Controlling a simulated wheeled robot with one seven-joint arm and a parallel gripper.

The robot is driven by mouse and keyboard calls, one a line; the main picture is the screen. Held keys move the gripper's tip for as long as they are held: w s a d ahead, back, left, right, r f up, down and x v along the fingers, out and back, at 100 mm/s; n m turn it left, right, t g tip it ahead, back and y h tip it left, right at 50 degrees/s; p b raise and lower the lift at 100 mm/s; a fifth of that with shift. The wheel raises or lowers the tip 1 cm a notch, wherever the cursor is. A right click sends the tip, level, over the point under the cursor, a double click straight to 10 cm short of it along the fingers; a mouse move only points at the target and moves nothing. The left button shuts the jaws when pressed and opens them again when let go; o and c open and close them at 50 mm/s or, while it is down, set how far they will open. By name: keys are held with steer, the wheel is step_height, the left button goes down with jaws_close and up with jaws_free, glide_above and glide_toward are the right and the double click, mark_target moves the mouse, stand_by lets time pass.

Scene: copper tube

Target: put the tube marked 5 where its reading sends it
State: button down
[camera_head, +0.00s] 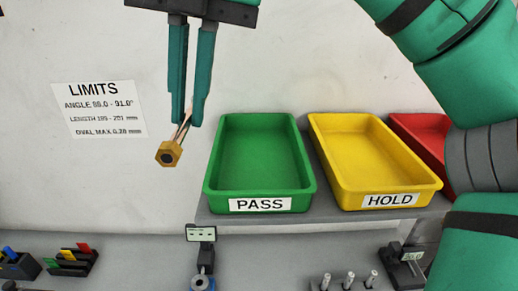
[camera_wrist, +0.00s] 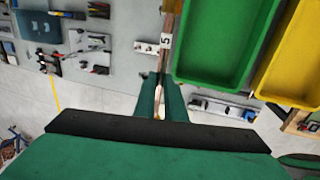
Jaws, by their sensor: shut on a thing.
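My gripper (camera_head: 187,120) is shut on a copper tube (camera_head: 182,132), left of the trays and above the bench. The tube's brass hex nut (camera_head: 170,154) hangs below the fingers, facing the head camera. In the wrist view a white label reading 5 (camera_wrist: 166,41) shows on the tube, just beyond my fingers (camera_wrist: 161,85). The green tray (camera_head: 258,155) is labelled PASS. The yellow tray (camera_head: 368,150) is labelled HOLD. A red tray (camera_head: 424,130) is at the right, partly hidden behind my arm; its label is not seen.
A LIMITS sign (camera_head: 98,108) on the wall lists angle, length and oval limits in small print. A gauge with a small display (camera_head: 201,234) stands on the bench, its reading illegible. Several upright pegs (camera_head: 348,280) and another instrument (camera_head: 405,262) are at right. The trays are empty where visible.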

steer(key=w+d+f, duration=0.3)
steer(key=w+d, duration=0.2)
glide_above(259, 167)
steer(key=f, duration=0.5)
steer(key=shift+s+a+f, duration=0.1)
steer(key=shift+s+f, duration=0.1)
steer(key=shift+s, duration=0.15)
steer(key=shift+w+f, duration=0.15)
steer(key=shift+f, duration=0.2)
steer(key=shift+w+d+f, duration=0.1)
steer(key=shift+d+f, duration=0.05)
steer(key=shift+f, duration=0.7)
steer(key=shift+d+f, duration=0.15)
steer(key=shift+f, duration=0.7)
steer(key=shift+f, duration=0.45)
steer(key=c, duration=1.9)
jaws_free()
steer(key=shift+o, duration=0.4)
steer(key=shift+w, duration=0.15)
steer(key=shift+d+f, duration=0.1)
steer(key=shift+d, duration=0.05)
